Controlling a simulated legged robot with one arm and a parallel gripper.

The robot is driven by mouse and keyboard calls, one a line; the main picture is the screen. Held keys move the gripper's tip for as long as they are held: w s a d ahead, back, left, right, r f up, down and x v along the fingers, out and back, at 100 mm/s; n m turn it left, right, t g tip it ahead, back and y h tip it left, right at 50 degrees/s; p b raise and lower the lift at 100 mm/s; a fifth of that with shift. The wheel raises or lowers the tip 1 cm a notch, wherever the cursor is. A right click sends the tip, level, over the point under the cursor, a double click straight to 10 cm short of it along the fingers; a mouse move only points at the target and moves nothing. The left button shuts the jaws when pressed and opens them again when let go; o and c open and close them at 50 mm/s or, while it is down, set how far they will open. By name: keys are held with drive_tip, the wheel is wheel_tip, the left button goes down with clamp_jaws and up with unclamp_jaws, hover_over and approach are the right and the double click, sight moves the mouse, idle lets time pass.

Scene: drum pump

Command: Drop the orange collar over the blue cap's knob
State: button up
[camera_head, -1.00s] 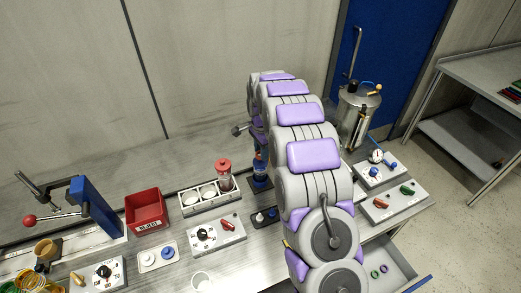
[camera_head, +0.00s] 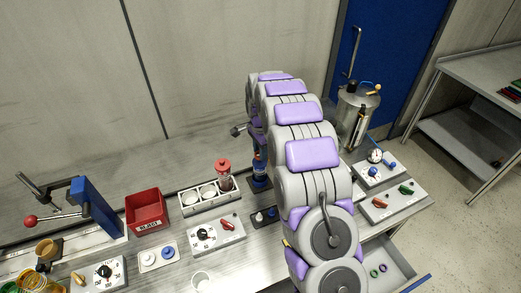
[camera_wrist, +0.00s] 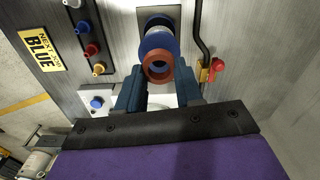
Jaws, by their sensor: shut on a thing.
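In the wrist view my gripper (camera_wrist: 159,84) has its two dark fingers shut on the orange collar (camera_wrist: 158,67), a ring with an open middle. Just beyond the collar is the blue cap (camera_wrist: 157,42), on a round body that stands on a dark base. The collar overlaps the cap's near edge in this view. I cannot tell whether they touch, and the knob is not clearly visible. In the head view the blue-capped bottle (camera_head: 260,168) stands beside my arm, which hides the fingertips and the collar.
In the wrist view, a red-handled valve (camera_wrist: 217,66) is close on the right, and a sign (camera_wrist: 39,50) reads "BLUE".

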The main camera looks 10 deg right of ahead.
drive_tip(key=shift+f+p, duration=0.45)
drive_tip(key=shift+f, duration=0.7)
idle(2.1)
drive_tip(key=o, duration=1.6)
drive_tip(key=shift+c, duration=0.2)
drive_tip(key=shift+r, duration=0.1)
drive_tip(key=shift+r+p, duration=1.1)
drive_tip(key=shift+r, duration=2.35)
